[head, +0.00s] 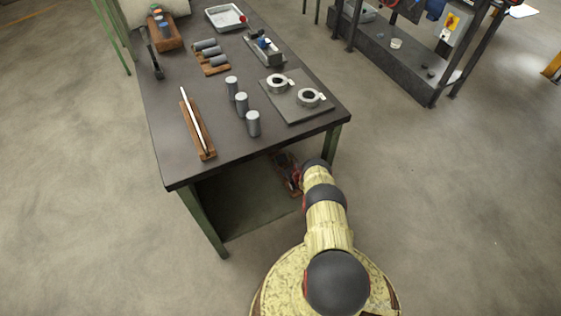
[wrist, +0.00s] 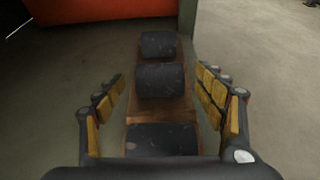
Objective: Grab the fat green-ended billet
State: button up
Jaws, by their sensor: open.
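In the wrist view my gripper (wrist: 161,84) is open, with one finger on each side of a wooden rack (wrist: 187,112). Three dark, scuffed billets lie across this rack: a far billet (wrist: 158,44), a middle billet (wrist: 160,80) between the fingers, and a near billet (wrist: 161,139) partly hidden by my gripper. The fingers appear clear of the billets. No green end shows on them, so I cannot tell which is green-ended. In the head view, the low rack (head: 286,167) is partly visible below the table edge, beside my arm.
The dark-topped table (head: 180,150) stands over a low green shelf (head: 245,205); its corner is close to my arm. On top are several upright grey cylinders (head: 242,103), a plate with two rings (head: 297,112) and a wooden block with coloured pieces (head: 167,42). Floor to the right is clear.

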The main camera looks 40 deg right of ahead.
jog(key=shift+b+x, duration=0.6)
jog(key=shift+x, duration=0.7)
jog(key=shift+f, duration=0.15)
jog(key=shift+c, duration=1.1)
jog(key=c, duration=1.5)
grip_shut()
jog(key=shift+w+r, duration=0.1)
jog(key=shift+r, duration=0.1)
